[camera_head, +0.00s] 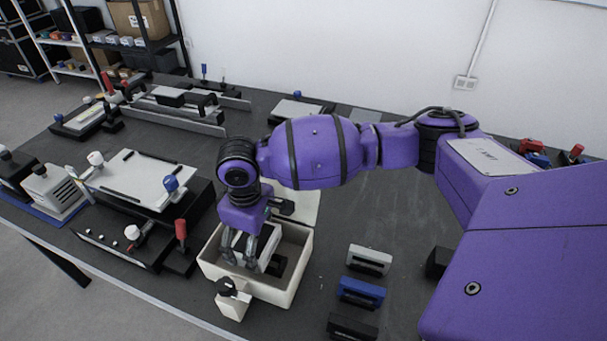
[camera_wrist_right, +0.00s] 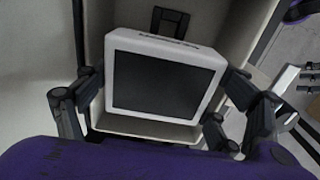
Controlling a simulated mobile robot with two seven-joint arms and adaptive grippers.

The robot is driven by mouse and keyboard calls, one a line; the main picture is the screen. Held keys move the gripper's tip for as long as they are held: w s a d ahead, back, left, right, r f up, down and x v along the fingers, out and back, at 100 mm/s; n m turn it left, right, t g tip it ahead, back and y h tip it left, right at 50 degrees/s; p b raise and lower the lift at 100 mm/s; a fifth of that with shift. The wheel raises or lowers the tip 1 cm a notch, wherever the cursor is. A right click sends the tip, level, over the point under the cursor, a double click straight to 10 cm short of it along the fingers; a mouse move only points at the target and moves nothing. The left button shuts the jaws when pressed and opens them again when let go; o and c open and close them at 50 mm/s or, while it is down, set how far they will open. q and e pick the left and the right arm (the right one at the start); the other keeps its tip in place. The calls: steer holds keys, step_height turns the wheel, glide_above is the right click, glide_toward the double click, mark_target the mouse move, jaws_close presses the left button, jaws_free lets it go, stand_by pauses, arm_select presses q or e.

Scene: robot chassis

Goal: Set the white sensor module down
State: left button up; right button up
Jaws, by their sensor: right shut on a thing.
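The white sensor module (camera_head: 268,246) is a white block with a dark rectangular face. In the right wrist view the module (camera_wrist_right: 203,72) fills the middle, dark face toward the camera. My right gripper (camera_head: 246,254) points down and is shut on the module, with a finger on each side; the wrist view shows this grip (camera_wrist_right: 165,88) too. The module is inside the opening of a cream open-topped bin (camera_head: 244,288). Whether it touches the bin floor cannot be told. The gripper hides part of it in the head view. My left gripper is not in view.
A white, a blue and a black module (camera_head: 370,257) (camera_head: 361,292) (camera_head: 352,328) stand in a row right of the bin. A fixture with a red-handled clamp (camera_head: 181,232) is close on its left. A white knobbed block (camera_head: 233,301) is at its front.

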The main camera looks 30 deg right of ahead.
steer(key=shift+f, duration=1.15)
steer(key=shift+f, duration=0.25)
steer(key=shift+f, duration=0.3)
steer(key=o, duration=1.1)
steer(key=shift+s, duration=0.1)
step_height(320, 180, up, 13)
steer(key=shift+r+p, duration=0.1)
steer(key=shift+p, duration=0.45)
